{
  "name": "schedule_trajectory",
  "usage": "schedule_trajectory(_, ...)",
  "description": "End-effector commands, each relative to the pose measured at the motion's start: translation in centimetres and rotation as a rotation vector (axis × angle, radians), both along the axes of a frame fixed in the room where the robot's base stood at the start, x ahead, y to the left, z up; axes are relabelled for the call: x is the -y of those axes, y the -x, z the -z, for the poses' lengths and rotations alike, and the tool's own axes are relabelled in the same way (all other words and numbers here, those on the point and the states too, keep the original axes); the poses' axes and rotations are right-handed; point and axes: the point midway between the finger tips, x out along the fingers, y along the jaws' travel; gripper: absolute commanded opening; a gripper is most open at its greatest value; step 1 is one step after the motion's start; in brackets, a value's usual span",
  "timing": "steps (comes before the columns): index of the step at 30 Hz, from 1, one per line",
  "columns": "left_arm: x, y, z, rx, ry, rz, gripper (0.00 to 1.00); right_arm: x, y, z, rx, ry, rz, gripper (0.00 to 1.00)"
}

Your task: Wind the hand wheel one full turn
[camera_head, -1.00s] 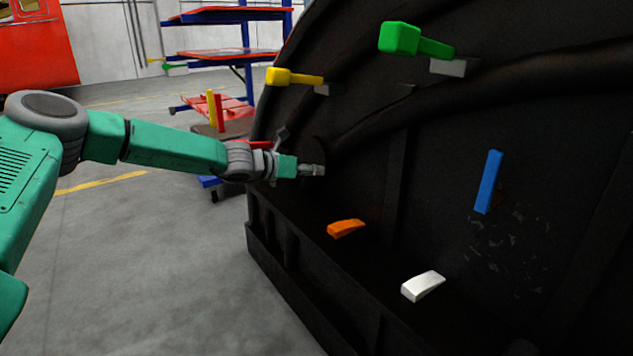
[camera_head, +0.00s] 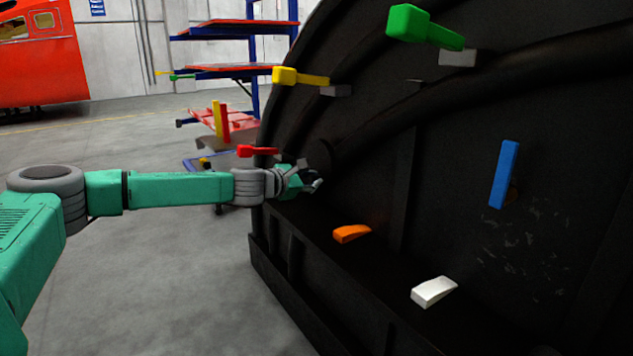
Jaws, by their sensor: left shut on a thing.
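My left gripper (camera_head: 314,182) reaches in from the left to the left part of the black nosecone panel (camera_head: 460,110). Its fingers are shut on a small dark part, which I take to be the hand wheel's grip. A dark round shape (camera_head: 319,155), likely the hand wheel, shows just above the fingers. It is black on black, so its outline and angle are hard to tell, and the gripper hides part of the grip. My right gripper is not in view.
Levers stick out around the gripper: red (camera_head: 257,151), yellow (camera_head: 300,78), green (camera_head: 424,27), blue (camera_head: 504,174), orange (camera_head: 352,233) and white (camera_head: 434,291). A blue and red rack (camera_head: 240,70) stands behind. The grey floor (camera_head: 150,290) at the left is open.

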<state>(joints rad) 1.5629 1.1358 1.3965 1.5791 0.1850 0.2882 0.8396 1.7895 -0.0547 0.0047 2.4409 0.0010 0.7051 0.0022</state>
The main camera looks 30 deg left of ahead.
Motion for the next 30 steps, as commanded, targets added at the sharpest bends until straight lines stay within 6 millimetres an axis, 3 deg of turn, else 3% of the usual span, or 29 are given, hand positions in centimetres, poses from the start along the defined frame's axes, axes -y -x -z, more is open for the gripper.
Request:
schedule_trajectory(1,-0.7,0.1,0.7,0.006,-0.043,-0.009,0.0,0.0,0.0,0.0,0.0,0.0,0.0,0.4)
schedule_trajectory(10,-1.7,-0.3,0.8,0.113,-0.306,-0.005,0.0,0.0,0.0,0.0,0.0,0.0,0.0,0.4)
schedule_trajectory(30,-4.0,-1.3,-0.5,0.357,-0.898,-0.001,0.0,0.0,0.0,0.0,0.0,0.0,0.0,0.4)
